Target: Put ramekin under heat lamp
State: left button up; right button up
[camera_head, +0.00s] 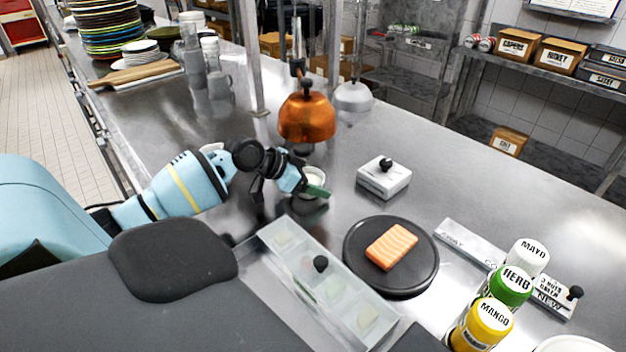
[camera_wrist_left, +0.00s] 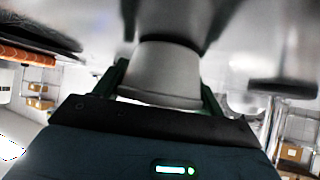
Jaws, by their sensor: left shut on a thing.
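The white ramekin (camera_head: 313,176) is in the head view near the middle of the steel counter. My left gripper (camera_head: 316,190) is shut on it, with green fingers against its sides. In the left wrist view the ramekin (camera_wrist_left: 165,72) sits between the two fingers. Whether the ramekin touches the counter is hard to tell. My right gripper is out of view.
A black plate (camera_head: 359,276) with salmon (camera_head: 391,247), a lidded clear tray (camera_head: 272,240) and a white lidded box (camera_head: 384,178) stand nearby. Sauce bottles (camera_head: 482,325) stand at lower right. Metal posts (camera_head: 247,60) and stacked plates (camera_head: 104,25) are farther back.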

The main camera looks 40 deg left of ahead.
pick_arm(q)
jog(key=shift+f, duration=0.15)
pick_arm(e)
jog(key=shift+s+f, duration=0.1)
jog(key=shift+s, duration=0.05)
pick_arm(q)
jog(key=o, duration=1.2)
jog(key=shift+s+a+r, duration=0.1)
jog(key=shift+r, duration=0.2)
jog(key=p+v, duration=0.1)
jog(key=v, duration=0.9)
jog(key=shift+s+r, duration=0.2)
jog(key=shift+s+a+r+p, duration=0.25)
jog(key=shift+s+r+p, duration=0.05)
jog(key=shift+s+p, duration=0.1)
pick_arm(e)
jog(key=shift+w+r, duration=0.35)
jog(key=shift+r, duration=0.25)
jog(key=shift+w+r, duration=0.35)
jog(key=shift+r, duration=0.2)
